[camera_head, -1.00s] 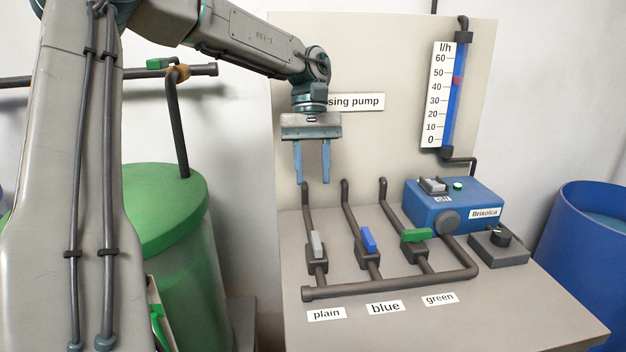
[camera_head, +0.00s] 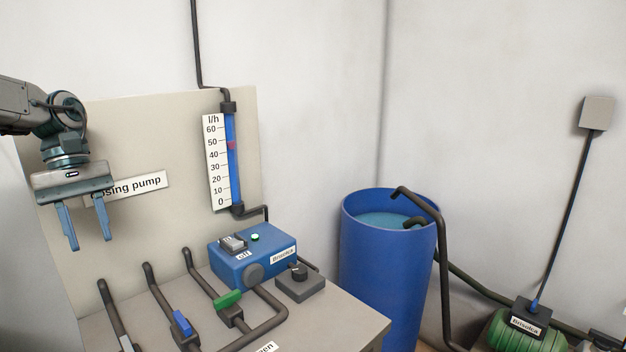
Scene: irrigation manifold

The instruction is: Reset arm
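My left gripper (camera_head: 86,226) hangs at the left of the head view, fingers pointing down, in front of the panel and partly over the "dosing pump" label (camera_head: 140,187). Its two blue fingers are apart with nothing between them. It is above the pipes and apart from them. The blue valve handle (camera_head: 181,323) lies along its pipe. The green valve handle (camera_head: 228,299) sits crosswise on its pipe. My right gripper is not in view.
The blue Brisolca pump box (camera_head: 270,262) and a black knob box (camera_head: 300,283) stand on the bench (camera_head: 345,320). A flow gauge (camera_head: 231,160) is on the panel. A blue water barrel (camera_head: 385,270) stands right of the bench. A green pump (camera_head: 510,335) is at the lower right.

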